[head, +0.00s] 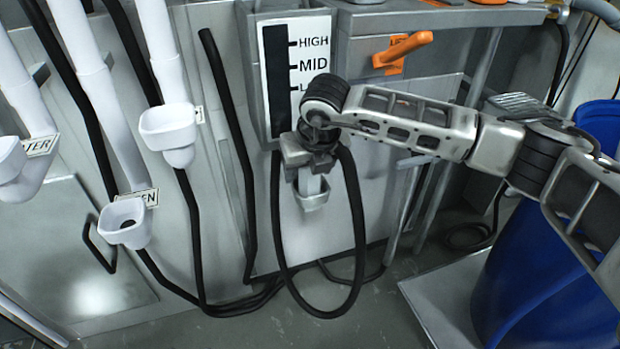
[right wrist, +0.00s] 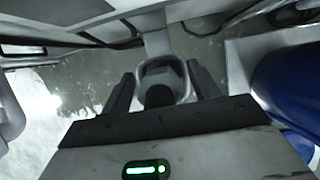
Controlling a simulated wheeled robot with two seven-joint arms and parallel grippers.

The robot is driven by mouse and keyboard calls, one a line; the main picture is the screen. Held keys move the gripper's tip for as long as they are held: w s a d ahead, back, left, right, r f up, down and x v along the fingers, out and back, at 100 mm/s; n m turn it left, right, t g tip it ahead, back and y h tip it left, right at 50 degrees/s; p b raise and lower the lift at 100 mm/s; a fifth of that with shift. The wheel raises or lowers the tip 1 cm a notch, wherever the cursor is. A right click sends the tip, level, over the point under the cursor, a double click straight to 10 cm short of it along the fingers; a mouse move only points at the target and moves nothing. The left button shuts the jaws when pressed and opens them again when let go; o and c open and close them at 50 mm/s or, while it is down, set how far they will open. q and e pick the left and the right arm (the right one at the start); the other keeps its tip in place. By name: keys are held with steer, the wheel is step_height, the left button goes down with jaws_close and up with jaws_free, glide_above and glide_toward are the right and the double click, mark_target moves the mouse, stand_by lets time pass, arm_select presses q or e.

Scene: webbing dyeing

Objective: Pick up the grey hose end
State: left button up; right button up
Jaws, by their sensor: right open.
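The grey hose end (head: 312,200) is a small cup-like piece in front of the machine's panel, below the level scale. My right gripper (head: 308,165) is just above it, pointing down, and partly hides its upper part. In the right wrist view the hose end's rim (right wrist: 148,70) shows between the two dark fingers of my right gripper (right wrist: 162,82). The fingers are apart, one on each side of it. Whether they touch it cannot be told. A black hose (head: 357,220) hangs in a loop below the gripper. My left gripper is not in view.
White hose ends (head: 168,128) and (head: 126,222), the latter by a partly hidden label, are at the left. An orange lever (head: 405,50) is above right. A blue barrel (head: 540,270) stands at right on a pale platform (head: 430,295). Black hoses cross the floor.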

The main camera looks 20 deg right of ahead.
steer(key=shift+c, duration=0.3)
steer(key=c, duration=1)
steer(key=shift+c, duration=0.7)
steer(key=shift+r, duration=0.1)
